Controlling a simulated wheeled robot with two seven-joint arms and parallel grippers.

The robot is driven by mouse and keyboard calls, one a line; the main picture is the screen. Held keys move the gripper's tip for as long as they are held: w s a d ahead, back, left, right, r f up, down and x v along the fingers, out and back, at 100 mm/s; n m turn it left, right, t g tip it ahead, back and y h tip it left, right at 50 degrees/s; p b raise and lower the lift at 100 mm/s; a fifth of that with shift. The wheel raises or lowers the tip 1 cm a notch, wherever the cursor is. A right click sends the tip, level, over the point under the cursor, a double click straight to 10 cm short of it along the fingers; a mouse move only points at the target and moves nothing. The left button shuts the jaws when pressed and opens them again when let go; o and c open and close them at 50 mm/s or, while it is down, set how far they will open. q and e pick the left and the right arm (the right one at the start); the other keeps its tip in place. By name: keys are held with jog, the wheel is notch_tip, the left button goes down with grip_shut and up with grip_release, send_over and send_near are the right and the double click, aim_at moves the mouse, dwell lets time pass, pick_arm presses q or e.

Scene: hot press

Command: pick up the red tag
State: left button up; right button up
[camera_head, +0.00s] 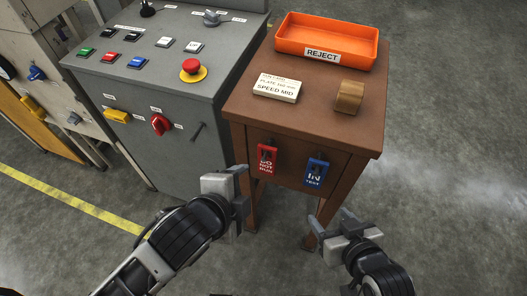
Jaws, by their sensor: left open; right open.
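The red tag (267,160) hangs on the front face of the brown wooden stand, at its left side. It carries white lettering that seems to read "DO NOT RUN". A blue tag (316,173) hangs to its right on the same face. My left gripper (243,183) is open and empty, in front of the stand, left of and a little below the red tag in the picture. My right gripper (328,226) is open and empty, below the blue tag in the picture. Neither gripper appears to touch a tag.
A grey control panel (150,91) with buttons and a red emergency knob (191,66) stands close on the left. Floor at right is clear.

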pick_arm(q)
jog(key=d+r+m, duration=0.1)
jog(key=d+m, duration=0.1)
jog(key=m, duration=0.4)
jog(key=m+t, duration=0.2)
jog(key=m, duration=1.3)
send_over(267, 173)
jog(key=shift+w+f+b, duration=0.2)
jog(key=shift+f, duration=1.9)
jog(key=shift+w+f+b, duration=0.15)
jog(key=shift+f+b, duration=0.05)
jog(key=shift+f, duration=1.85)
jog(key=c, duration=1.1)
